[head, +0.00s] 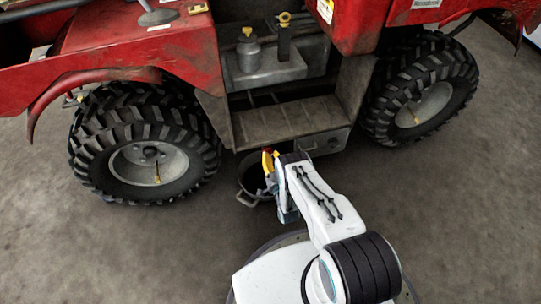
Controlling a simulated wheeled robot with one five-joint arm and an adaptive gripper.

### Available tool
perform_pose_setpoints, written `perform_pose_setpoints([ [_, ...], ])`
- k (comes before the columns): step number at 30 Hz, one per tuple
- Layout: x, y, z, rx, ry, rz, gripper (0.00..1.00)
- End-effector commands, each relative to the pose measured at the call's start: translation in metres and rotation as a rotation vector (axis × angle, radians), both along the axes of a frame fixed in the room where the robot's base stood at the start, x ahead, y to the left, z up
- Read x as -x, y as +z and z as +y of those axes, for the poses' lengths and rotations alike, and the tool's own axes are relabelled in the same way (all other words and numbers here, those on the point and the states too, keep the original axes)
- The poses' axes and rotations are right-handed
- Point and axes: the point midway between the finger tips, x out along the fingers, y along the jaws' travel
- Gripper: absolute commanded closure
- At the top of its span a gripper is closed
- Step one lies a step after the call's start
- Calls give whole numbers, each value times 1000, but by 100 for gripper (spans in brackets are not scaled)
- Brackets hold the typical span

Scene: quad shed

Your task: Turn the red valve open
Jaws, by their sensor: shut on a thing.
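A small red and yellow piece (267,161) shows just left of the end of my white arm, in front of the quad's footwell step; its red part looks like the red valve. My gripper (270,177) is at this piece and is shut on it. My arm's end covers much of the gripper and the piece, so the exact grip and the valve's turn angle cannot be told.
The red quad (130,50) stands ahead, with big black tyres (145,145) (425,90) on both sides. A dark round pan (247,196) with a handle lies under the gripper. A grey can (249,55) stands in the footwell. The concrete floor at left is clear.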

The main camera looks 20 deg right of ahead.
Motion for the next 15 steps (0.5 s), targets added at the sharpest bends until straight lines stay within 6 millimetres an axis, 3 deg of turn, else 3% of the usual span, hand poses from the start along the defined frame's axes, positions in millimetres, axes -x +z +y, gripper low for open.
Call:
perform_pose_setpoints([
  [15,-1,3,1,461,3,0,100],
])
